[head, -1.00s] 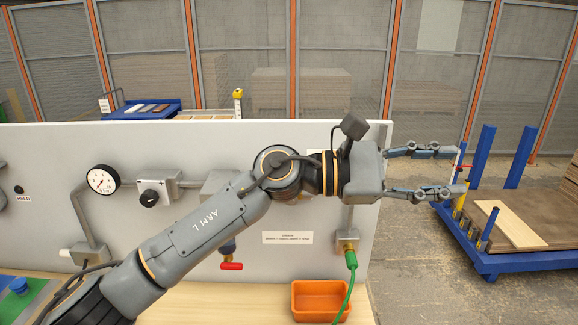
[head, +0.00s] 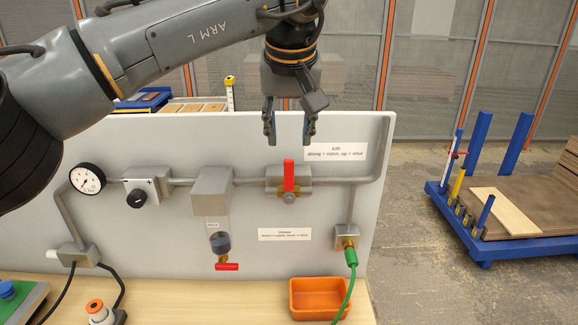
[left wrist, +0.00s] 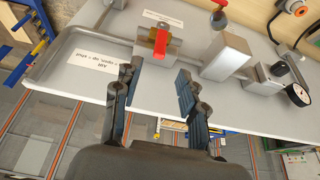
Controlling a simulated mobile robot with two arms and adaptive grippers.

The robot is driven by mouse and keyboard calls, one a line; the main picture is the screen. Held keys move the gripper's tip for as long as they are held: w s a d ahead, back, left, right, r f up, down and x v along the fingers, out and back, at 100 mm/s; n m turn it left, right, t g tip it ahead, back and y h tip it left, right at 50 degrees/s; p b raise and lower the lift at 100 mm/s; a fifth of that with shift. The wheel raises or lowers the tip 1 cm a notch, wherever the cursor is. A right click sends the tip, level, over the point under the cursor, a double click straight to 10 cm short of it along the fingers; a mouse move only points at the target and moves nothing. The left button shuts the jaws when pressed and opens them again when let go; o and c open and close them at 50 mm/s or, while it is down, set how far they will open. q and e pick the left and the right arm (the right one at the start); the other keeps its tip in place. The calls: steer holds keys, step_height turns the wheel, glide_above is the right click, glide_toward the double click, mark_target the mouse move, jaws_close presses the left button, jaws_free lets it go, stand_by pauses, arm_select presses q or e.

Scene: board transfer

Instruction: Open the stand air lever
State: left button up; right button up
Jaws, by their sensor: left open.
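The stand air lever (head: 289,175) is a red handle on a grey valve block (head: 272,181), mounted on the pipe of the upright panel. It points straight up. A label (head: 336,151) beside it reads "AIR" with along for open and up for shut. My left gripper (head: 289,140) hangs above the lever, fingers pointing down and apart, with nothing between them. In the left wrist view the red lever (left wrist: 161,42) shows beyond the open fingertips, apart from them. My right gripper is not in view.
A gauge (head: 87,178), a regulator knob (head: 139,197) and a lower red drain handle (head: 227,267) are on the panel (head: 180,260). An orange bin (head: 319,298) and a green hose (head: 351,262) are below. A blue cart (head: 490,240) stands right.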

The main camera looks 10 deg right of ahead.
mark_target(289, 163)
arm_select(q)
steer(key=p+x, duration=0.2)
steer(key=x, duration=0.8)
steer(key=shift+w+f, duration=0.1)
steer(key=shift+f, duration=0.25)
jaws_close()
